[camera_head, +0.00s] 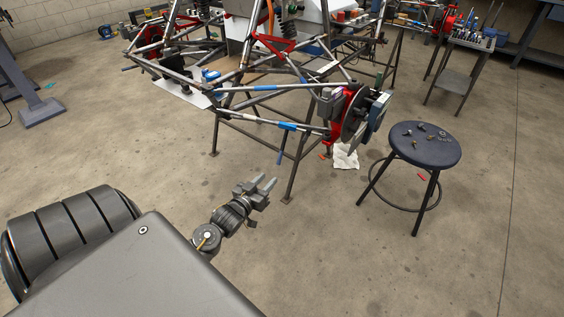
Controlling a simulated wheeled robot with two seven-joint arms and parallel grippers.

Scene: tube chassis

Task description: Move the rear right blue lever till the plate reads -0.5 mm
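The tube chassis (240,66) stands on a steel stand. At its near right corner are a red and dark brake disc hub (352,118) and a flat grey-blue plate (375,118); no reading is legible on it. Blue sleeves sit on the upper tube (265,88) and lower tube (287,126). Which part is the rear right lever is not clear. My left gripper (268,183) is open and empty, in front of and below the blue lever, apart from the chassis. My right gripper is not in view.
A dark round stool (425,144) with small metal parts on it stands at the right. A tool cart (466,60) is behind. The concrete floor between my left gripper and the stool is clear.

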